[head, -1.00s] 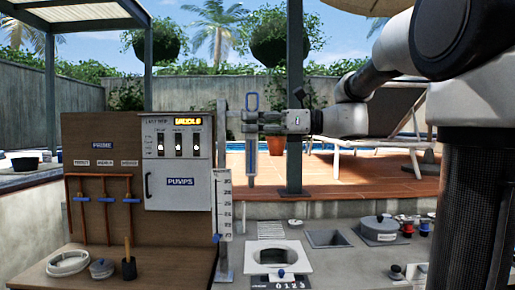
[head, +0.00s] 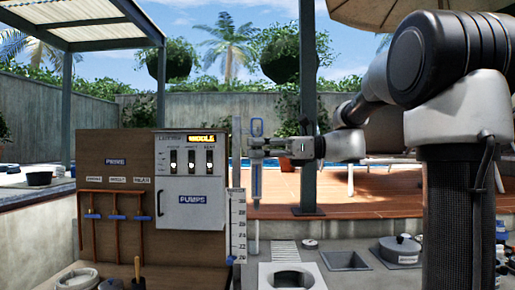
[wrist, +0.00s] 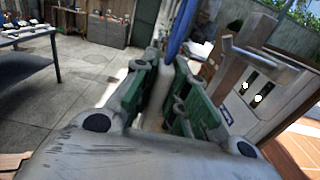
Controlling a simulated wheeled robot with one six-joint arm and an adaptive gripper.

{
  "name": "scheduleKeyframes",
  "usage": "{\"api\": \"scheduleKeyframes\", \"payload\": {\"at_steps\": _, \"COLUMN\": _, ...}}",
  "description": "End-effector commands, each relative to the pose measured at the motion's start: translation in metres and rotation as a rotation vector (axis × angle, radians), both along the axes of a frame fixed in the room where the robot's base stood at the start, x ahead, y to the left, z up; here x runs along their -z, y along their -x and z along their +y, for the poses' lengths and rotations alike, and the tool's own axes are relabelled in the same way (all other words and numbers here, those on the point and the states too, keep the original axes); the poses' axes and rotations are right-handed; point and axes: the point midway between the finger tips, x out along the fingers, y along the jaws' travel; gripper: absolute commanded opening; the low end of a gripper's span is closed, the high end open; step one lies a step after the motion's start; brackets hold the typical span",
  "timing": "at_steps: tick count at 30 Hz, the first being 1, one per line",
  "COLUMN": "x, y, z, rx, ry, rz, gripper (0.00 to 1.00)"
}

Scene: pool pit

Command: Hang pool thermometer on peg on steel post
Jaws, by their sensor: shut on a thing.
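The pool thermometer (head: 257,182) hangs upright in my gripper (head: 255,149), with a blue loop at its top and a pale blue tube below. In the wrist view, its blue part (wrist: 181,30) rises from between the green finger pads of my gripper (wrist: 168,98), which is shut on it. The steel post (head: 237,165) stands just left of the thermometer in the head view, with a gap between them. In the wrist view the post (wrist: 229,75) is to the right, with a bar across its top that looks like the peg (wrist: 268,62).
A wooden board with a pump box (head: 190,180) stands left of the post. A white depth scale (head: 238,222) is on the post's lower part. A dark canopy column (head: 307,110) rises behind.

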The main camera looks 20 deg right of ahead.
Motion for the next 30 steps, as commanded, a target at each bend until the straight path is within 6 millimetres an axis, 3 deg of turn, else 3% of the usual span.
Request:
{"api": "scheduleKeyframes", "payload": {"at_steps": 21, "x": 0.005, "y": -0.045, "z": -0.015, "rx": 0.000, "ry": 0.000, "rz": 0.000, "gripper": 0.00}}
{"api": "scheduleKeyframes", "payload": {"at_steps": 30, "x": 0.014, "y": -0.055, "z": -0.018, "rx": 0.000, "ry": 0.000, "rz": 0.000, "gripper": 0.00}}
